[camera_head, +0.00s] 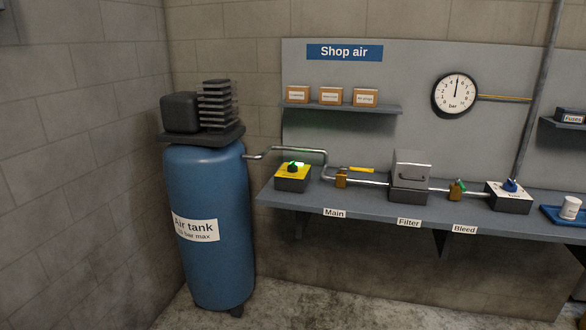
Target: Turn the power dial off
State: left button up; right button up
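A yellow-topped grey box (293,178) with a black dial (293,168) and a lit green light stands at the left end of the bench; no readable label shows on it, and the dial's exact setting is too small to tell. A second, white-topped box (509,196) with a blue knob (510,185) stands farther right on the bench; its label is too small to read. I cannot tell from labels which of the two is the power dial; the lit one is the yellow-topped box. Neither of my grippers is in view.
A blue air tank (209,265) stands left of the bench (385,205). A gauge (455,95) hangs above. A blue tray (554,214) holds a white cup.

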aim_at(292, 167)
jog(key=i+z, duration=0.2)
jog(key=i, duration=0.3)
jog(key=i+j+z, duration=0.2)
jog(key=i, duration=0.3)
